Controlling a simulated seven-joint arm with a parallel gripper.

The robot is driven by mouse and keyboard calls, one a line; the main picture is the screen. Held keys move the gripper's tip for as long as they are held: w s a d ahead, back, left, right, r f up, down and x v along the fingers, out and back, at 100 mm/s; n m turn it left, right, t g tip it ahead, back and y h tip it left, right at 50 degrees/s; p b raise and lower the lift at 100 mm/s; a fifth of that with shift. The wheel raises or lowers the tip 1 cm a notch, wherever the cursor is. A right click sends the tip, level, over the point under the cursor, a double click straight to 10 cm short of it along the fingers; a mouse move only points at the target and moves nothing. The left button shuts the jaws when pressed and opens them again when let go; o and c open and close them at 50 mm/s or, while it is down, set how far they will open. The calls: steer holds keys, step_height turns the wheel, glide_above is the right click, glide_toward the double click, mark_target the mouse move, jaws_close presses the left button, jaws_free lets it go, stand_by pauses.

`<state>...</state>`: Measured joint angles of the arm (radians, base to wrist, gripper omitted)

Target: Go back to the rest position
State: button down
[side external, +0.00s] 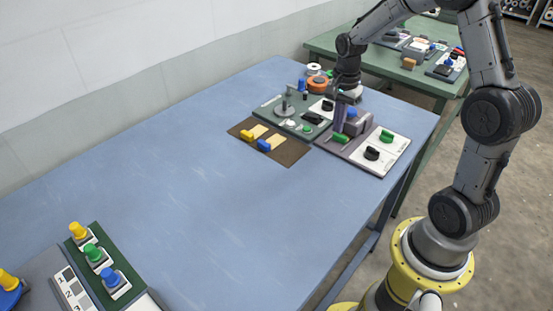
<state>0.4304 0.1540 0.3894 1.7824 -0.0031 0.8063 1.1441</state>
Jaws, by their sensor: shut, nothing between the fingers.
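My gripper (339,127) points down over the far end of the blue table (190,185). It is shut, with nothing seen in it. Its tips are beside a green piece (341,138) on a grey and white panel (376,158); I cannot tell whether they touch it. A purple-grey block (357,124) with a blue top stands just right of the tips. The panel also bears a green knob (386,136) and a black knob (372,153).
A dark green board (268,111) with several small parts lies left of my gripper. A brown mat (289,155) holds yellow and blue pieces. A button box (95,262) stands at the front left. The table's middle is clear. A green table (405,75) stands behind.

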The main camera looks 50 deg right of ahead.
steer(key=shift+a+r, duration=0.2)
steer(key=shift+r, duration=0.2)
steer(key=shift+a, duration=0.15)
steer(key=s+a+r+n+t, duration=0.25)
steer(key=a+r, duration=0.25)
steer(key=r, duration=0.3)
steer(key=s+a+r+n+t, duration=0.2)
steer(key=s+a+r+n, duration=0.1)
steer(key=a+r, duration=0.35)
steer(key=s+a+n, duration=0.3)
steer(key=s+n, duration=0.9)
steer(key=shift+s+a+f+t, duration=0.4)
steer(key=shift+f+t, duration=0.05)
